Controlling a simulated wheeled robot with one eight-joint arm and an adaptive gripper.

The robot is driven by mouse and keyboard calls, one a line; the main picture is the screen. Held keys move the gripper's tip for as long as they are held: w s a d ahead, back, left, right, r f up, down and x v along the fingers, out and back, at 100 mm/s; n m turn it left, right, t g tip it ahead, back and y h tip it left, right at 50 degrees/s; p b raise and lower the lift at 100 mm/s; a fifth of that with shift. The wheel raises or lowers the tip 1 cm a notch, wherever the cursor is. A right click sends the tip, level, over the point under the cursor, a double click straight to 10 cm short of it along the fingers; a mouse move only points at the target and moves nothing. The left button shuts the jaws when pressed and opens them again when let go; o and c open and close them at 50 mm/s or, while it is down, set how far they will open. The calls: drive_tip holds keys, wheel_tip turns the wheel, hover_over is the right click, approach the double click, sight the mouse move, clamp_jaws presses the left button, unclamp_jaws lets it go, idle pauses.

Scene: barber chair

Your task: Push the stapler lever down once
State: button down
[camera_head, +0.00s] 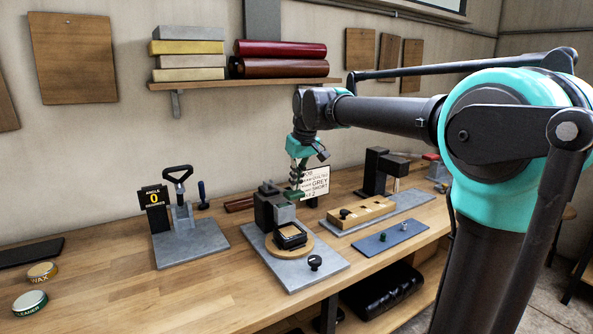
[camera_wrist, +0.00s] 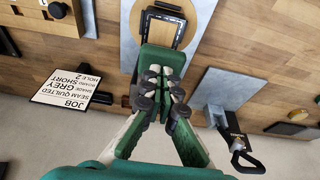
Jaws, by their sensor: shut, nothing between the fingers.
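The stapler appears to be the dark upright machine (camera_head: 264,208) at the back of a grey base plate, behind a round wooden disc (camera_head: 304,250) with a black square frame (camera_head: 290,235) on it. My gripper (camera_head: 297,192) points down just above the machine's head, fingers shut and empty. In the wrist view my gripper (camera_wrist: 161,84) has its green fingers together over a green block (camera_wrist: 160,58), which may be the stapler's head or lever. The fingers overlap this part, so I cannot tell whether they touch it. The disc (camera_wrist: 178,43) and frame (camera_wrist: 166,14) lie beyond.
A fixture with a black D-shaped handle (camera_head: 177,172) and an "ANGLE 0" sign (camera_head: 154,198) stands to the left. A job card (camera_head: 316,182) stands behind my gripper. A wooden block with holes (camera_head: 361,215) and a blue plate (camera_head: 390,238) lie right.

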drive_tip(key=shift+f, duration=0.35)
drive_tip(key=shift+s+d+f+t+y, duration=0.2)
drive_tip(key=shift+f+t, duration=0.25)
drive_tip(key=shift+f, duration=0.5)
drive_tip(key=shift+s+d+f+t+y, duration=0.1)
drive_tip(key=shift+s+f+t+y, duration=0.25)
drive_tip(key=shift+f, duration=0.6)
drive_tip(key=shift+s+d+f+t+y, duration=0.2)
drive_tip(key=shift+f+t, duration=0.3)
drive_tip(key=shift+f, duration=0.45)
